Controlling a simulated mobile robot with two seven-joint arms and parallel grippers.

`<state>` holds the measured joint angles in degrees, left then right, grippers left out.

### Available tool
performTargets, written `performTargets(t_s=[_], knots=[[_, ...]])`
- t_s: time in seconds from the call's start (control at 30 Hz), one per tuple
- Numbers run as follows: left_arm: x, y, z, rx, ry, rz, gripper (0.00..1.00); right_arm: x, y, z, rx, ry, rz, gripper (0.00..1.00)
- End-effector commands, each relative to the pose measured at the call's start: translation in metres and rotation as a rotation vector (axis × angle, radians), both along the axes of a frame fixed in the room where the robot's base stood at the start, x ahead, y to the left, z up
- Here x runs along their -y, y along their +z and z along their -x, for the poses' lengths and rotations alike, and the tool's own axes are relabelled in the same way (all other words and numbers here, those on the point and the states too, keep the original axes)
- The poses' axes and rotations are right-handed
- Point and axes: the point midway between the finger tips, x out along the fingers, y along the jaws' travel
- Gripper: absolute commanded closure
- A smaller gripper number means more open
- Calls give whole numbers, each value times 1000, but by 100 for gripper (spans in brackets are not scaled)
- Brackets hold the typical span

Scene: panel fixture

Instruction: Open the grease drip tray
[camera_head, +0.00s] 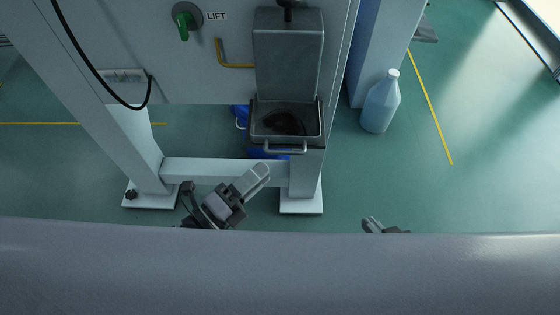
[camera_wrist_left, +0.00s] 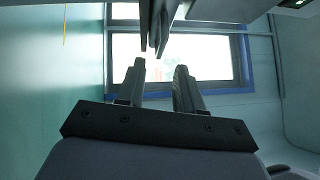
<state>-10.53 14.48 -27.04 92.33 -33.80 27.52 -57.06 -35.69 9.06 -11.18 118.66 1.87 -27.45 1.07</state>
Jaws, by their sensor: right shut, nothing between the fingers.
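The grease drip tray (camera_head: 314,124) is a grey metal tray with a dark inside, under a tall grey metal housing (camera_head: 289,65) on the panel fixture. A pale bar handle (camera_head: 286,149) runs across its front. My left gripper (camera_head: 262,171) is just below and left of the handle in the head view, apart from it. In the left wrist view its two fingers (camera_wrist_left: 159,82) stand apart with nothing between them. My right gripper (camera_head: 371,225) is at the lower right, away from the tray, shut and empty, mostly hidden by my own body.
A crossbar (camera_head: 210,170) joins the fixture's legs below the tray. Something blue (camera_head: 240,115) lies behind the tray. A pale blue bottle (camera_head: 380,104) stands on the floor at right. A green lever (camera_head: 183,27) marked LIFT is at upper left.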

Motion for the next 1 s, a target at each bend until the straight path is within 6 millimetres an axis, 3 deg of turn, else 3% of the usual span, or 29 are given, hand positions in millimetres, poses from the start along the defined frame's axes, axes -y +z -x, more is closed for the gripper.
performTargets(t_s=[0.4, 0.8, 0.9, 1.0], knots=[[41, 9, -40, -2, 3, 4, 64, -4, -1, 0, 4, 7, -5, 100], [47, 10, -46, -5, 3, 4, 64, -7, 1, 1, 7, 6, -12, 100], [47, 10, -46, -5, 3, 4, 97, -7, 1, 1, 7, 7, -11, 100], [47, 10, -46, -5, 3, 4, 100, -7, 1, 1, 6, 6, -11, 100]])
